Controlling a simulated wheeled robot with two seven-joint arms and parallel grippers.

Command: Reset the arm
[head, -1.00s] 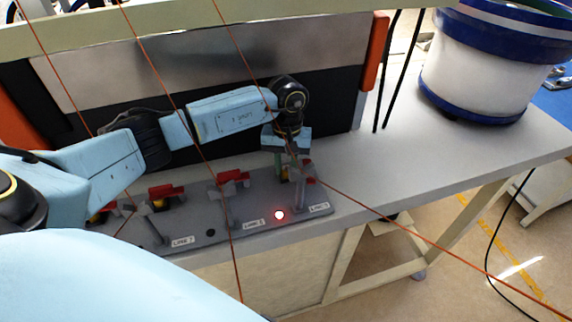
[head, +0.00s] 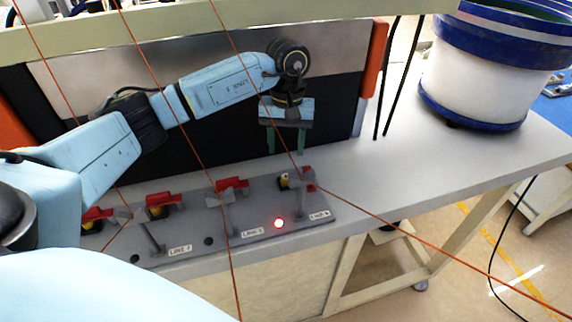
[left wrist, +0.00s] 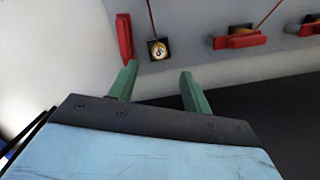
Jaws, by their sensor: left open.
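My left arm comes in from the left in the head view. Its gripper (head: 286,142) hangs above and behind the right end of the grey switch panel (head: 262,212), with its green fingers apart and empty. In the left wrist view the two green fingers (left wrist: 158,90) are spread, with nothing between them. Beyond them are a red part (left wrist: 124,37) and a small dark square piece with a yellow centre (left wrist: 159,49). My right gripper is not in view.
A white and blue bowl feeder (head: 473,75) stands at the right of the table (head: 400,170). An orange post (head: 373,70) and black cables are near it. Thin brown lines cross the view.

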